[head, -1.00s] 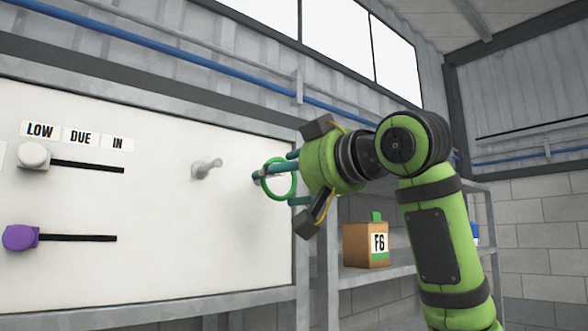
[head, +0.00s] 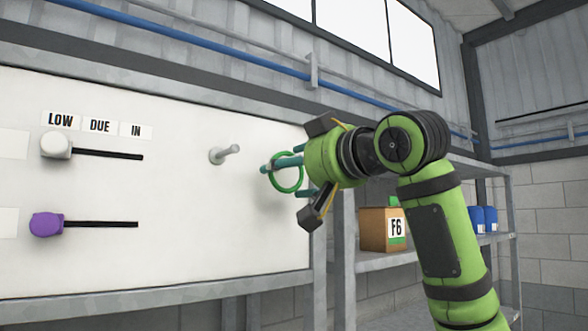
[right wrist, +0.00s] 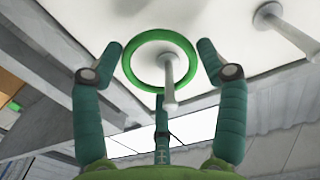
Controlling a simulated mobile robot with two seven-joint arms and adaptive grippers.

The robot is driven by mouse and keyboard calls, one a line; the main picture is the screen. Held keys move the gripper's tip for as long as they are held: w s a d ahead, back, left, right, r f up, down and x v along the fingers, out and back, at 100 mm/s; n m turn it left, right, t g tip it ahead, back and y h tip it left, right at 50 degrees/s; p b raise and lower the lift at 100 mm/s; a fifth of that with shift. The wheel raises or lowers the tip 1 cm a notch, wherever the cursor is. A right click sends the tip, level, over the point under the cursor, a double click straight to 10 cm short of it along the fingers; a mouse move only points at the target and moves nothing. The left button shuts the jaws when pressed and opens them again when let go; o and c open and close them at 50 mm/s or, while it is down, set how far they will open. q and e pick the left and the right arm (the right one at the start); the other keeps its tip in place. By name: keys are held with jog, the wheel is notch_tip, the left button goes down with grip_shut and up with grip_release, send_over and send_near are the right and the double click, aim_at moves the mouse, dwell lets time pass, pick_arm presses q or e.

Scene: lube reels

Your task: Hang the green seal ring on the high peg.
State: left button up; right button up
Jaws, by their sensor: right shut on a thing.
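The green seal ring (head: 287,172) is in my right gripper (head: 284,178), in front of the white board. In the right wrist view the ring (right wrist: 127,62) sits between the teal fingertips (right wrist: 160,56), which touch its sides. A grey peg (right wrist: 168,85) shows through the ring's opening and crosses in front of its rim, so the ring appears around it. This peg is not clear in the head view, where gripper and ring cover that area. Another peg (head: 225,153) is bare, left of the ring; it also shows at the wrist view's upper right (right wrist: 290,32). My left gripper is not in view.
The white board (head: 190,240) carries a white knob (head: 56,145) and a purple knob (head: 46,224), each with a black bar, under LOW, DUE and IN labels.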

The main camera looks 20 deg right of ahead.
jog(key=o, duration=0.9)
jog(key=v, duration=1.2)
